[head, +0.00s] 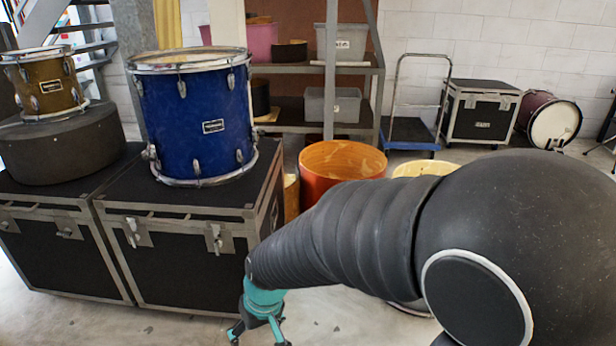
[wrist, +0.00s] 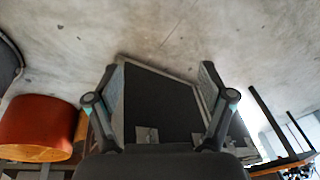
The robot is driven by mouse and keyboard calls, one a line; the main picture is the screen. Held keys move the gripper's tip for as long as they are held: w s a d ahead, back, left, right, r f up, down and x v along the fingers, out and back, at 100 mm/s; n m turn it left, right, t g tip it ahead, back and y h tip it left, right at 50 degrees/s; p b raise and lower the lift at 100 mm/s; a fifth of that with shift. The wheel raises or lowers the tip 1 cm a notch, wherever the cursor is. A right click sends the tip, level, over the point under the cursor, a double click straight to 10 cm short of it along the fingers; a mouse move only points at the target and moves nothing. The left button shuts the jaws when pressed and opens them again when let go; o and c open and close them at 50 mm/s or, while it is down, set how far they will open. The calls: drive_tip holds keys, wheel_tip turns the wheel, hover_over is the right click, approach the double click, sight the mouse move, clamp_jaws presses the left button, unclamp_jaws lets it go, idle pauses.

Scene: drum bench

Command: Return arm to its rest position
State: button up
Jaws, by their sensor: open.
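My gripper (head: 258,335) hangs at the bottom middle of the head view, in front of the flight cases and low over the floor. Its tips are cut off by the lower picture edge there. In the wrist view, my gripper (wrist: 163,85) has its two fingers spread wide with nothing between them. My dark arm stretches across the right half of the head view and hides part of the floor. A black flight case (head: 180,260) stands to the left of the gripper, apart from it. The case front also shows beyond the fingers in the wrist view (wrist: 160,100).
A blue drum (head: 197,115) stands on the flight case. A yellow drum (head: 45,85) sits on a round black case (head: 65,150) at the left. An orange drum shell (head: 335,165) stands behind my arm. A trolley (head: 410,130) and another case (head: 480,112) are farther back.

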drive_tip(key=s+d+r+m+t+h, duration=0.1)
drive_tip(key=s+d+r+m, duration=0.1)
drive_tip(key=d+r, duration=0.3)
drive_tip(key=s+d+r+m+t, duration=0.2)
drive_tip(key=s+d+r, duration=0.2)
drive_tip(key=d, duration=0.8)
drive_tip(key=s+d+r+m+t+h, duration=0.1)
drive_tip(key=s+d+r+m, duration=0.1)
drive_tip(key=d+r, duration=0.6)
drive_tip(key=shift+s+d+t+h, duration=0.3)
drive_tip(key=shift+s+d, duration=0.4)
drive_tip(key=shift+s, duration=0.2)
